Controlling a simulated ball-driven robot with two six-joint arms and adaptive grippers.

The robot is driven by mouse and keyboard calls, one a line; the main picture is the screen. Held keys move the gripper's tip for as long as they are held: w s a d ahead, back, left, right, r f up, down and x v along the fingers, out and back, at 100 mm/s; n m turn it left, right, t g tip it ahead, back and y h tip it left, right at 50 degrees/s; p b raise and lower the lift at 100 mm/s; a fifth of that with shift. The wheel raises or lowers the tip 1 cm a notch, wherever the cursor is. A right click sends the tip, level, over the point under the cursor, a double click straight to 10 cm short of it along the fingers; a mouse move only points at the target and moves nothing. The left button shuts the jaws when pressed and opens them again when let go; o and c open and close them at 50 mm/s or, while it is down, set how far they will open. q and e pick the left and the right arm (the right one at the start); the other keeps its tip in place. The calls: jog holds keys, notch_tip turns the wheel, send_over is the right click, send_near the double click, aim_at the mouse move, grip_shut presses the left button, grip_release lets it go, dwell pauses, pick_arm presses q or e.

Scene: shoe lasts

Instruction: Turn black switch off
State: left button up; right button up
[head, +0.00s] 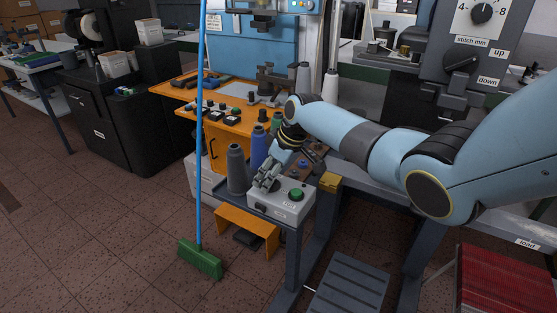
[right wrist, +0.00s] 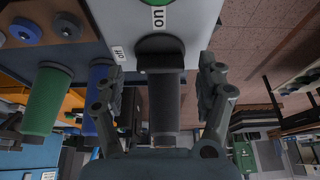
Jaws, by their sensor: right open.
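A white control box (head: 278,201) stands on the small stand in the head view, with a green button (head: 296,192) on top. In the right wrist view the box (right wrist: 192,18) carries "on" and "off" labels. The black switch (right wrist: 160,52) is on the box, below the "on" label and right of the "off" label. My right gripper (head: 266,182) is over the left part of the box, hiding the switch in the head view. In the right wrist view its fingers (right wrist: 163,78) are open, one on each side of the switch, with visible gaps. My left gripper is not in view.
A grey thread cone (head: 237,170) stands just left of the box; blue and green cones (head: 259,146) stand behind it. A blue-handled green broom (head: 201,260) stands left of the stand. An orange bench (head: 225,122) is behind. Floor at the left is clear.

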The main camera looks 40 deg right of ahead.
jog(key=v, duration=1.1)
jog(key=shift+s+a+f, duration=0.1)
jog(key=shift+s, duration=0.1)
